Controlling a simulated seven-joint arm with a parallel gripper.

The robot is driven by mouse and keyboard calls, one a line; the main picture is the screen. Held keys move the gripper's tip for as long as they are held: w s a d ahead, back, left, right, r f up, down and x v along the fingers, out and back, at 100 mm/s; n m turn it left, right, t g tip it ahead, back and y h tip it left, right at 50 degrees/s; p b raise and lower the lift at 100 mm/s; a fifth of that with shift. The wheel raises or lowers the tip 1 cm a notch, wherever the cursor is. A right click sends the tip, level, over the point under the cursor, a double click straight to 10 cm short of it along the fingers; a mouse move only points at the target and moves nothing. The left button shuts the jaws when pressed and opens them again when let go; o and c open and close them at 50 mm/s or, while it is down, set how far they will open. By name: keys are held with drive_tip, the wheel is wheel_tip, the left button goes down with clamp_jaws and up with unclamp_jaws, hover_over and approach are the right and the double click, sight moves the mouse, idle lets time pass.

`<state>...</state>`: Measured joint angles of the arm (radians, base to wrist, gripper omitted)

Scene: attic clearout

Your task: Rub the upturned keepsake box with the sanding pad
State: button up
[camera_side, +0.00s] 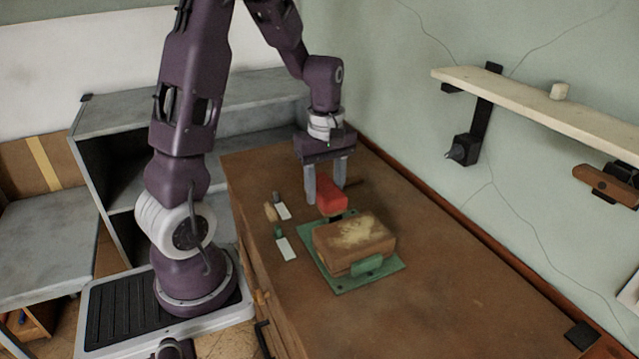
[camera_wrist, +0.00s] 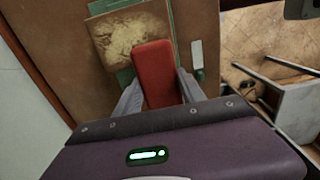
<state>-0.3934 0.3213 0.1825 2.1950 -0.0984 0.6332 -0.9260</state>
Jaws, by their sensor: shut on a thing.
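The keepsake box (camera_side: 354,240) is brown wood with a pale, worn patch on its upper face. It sits on a green base (camera_side: 394,268) with a green block against its near side. In the wrist view the box (camera_wrist: 119,39) lies beyond the pad. My gripper (camera_side: 326,194) is shut on a red block, which looks like the sanding pad (camera_side: 331,198). The pad also shows between the fingers in the wrist view (camera_wrist: 156,72). It is beside the far edge of the box; whether it touches the box I cannot tell.
The wooden chest top (camera_side: 440,270) is clear to the right. White strips (camera_side: 286,248) and small tan and green items lie left of the box. A wall shelf (camera_side: 530,98) juts out at upper right. Grey shelving (camera_side: 110,123) stands behind my arm.

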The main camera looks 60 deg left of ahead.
sight(363, 234)
drive_tip(key=d+r, duration=0.1)
drive_tip(key=d, duration=0.6)
drive_tip(key=shift+s+d+r, duration=0.2)
drive_tip(key=shift+s, duration=0.25)
drive_tip(key=shift+f, duration=3.05)
drive_tip(key=shift+f, duration=0.5)
drive_tip(key=shift+w, duration=1.6)
drive_tip(key=shift+w, duration=1.6)
